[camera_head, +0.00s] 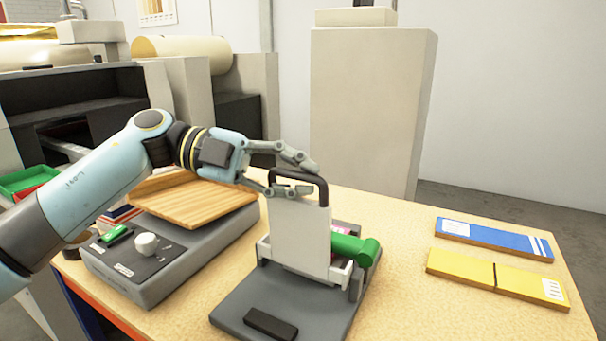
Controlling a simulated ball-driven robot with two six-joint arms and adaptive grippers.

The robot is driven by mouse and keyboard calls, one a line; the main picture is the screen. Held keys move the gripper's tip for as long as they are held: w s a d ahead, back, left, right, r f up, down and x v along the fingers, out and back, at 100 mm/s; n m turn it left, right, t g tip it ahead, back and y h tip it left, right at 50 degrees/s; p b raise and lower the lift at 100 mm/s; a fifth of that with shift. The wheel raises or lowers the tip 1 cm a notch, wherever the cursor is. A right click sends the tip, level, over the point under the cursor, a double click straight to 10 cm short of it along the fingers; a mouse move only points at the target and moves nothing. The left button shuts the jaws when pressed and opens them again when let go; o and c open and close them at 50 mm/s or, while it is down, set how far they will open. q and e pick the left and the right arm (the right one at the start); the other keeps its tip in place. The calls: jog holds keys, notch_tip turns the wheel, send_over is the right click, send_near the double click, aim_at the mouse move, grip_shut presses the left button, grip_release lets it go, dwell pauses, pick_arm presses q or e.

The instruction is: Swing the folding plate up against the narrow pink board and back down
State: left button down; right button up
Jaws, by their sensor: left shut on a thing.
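The folding plate (300,238) is a pale, flat panel with a black handle (322,190) along its top. It stands close to upright on a dark grey base (235,306). My left gripper (312,181) comes in from the left and is shut on the handle at the plate's top. A small patch of pink (338,229) shows just behind the plate's right edge; the plate hides the rest, so I cannot tell whether they touch. A green cylindrical part (356,248) sits to the right of the plate. My right gripper is not in view.
A grey device (170,262) with a white knob and a wooden board (195,203) on top stands left of the base. A blue box (494,239) and a yellow box (497,279) lie at the right. The table (410,310) is clear between.

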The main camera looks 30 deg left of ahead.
pick_arm(q)
jog(key=s+f+m+t+h+b, duration=0.1)
jog(key=s+f+m+b, duration=0.2)
jog(key=s, duration=0.5)
jog(key=shift+a+f+m+b, duration=0.15)
jog(key=shift+f+m+b, duration=0.25)
jog(key=shift+m+b, duration=0.1)
jog(key=shift+s, duration=0.1)
jog(key=c, duration=1.6)
grip_release()
jog(key=shift+s, duration=0.1)
jog(key=shift+a, duration=0.1)
